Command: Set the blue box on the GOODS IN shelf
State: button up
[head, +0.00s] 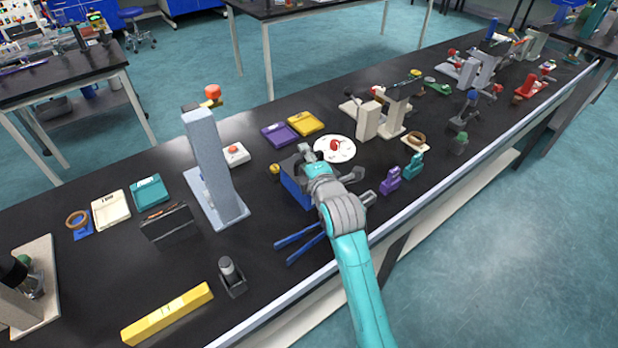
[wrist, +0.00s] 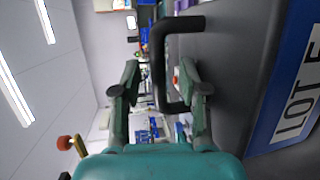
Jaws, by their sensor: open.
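The blue box (head: 293,191) stands on the black bench in the head view, partly hidden by my gripper and arm. In the wrist view its dark grey face fills the right side, with a blue-framed white label (wrist: 298,95) reading "LOT" and a partly cut-off character. A black U-shaped handle (wrist: 158,65) stands out from that face. My gripper (wrist: 160,82) is open, with one finger on each side of the handle's bar; no grip on it shows. In the head view my gripper (head: 306,156) is at the box's top. I cannot make out a GOODS IN shelf.
A grey upright instrument (head: 211,155) stands left of the box. Blue-handled pliers (head: 300,242) lie in front. A white round dish (head: 335,148) is behind, and purple (head: 391,180) and teal (head: 413,166) pieces stand to the right. The front left bench has clear patches.

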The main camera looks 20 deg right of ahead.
grip_shut()
jog(key=shift+r, duration=0.2)
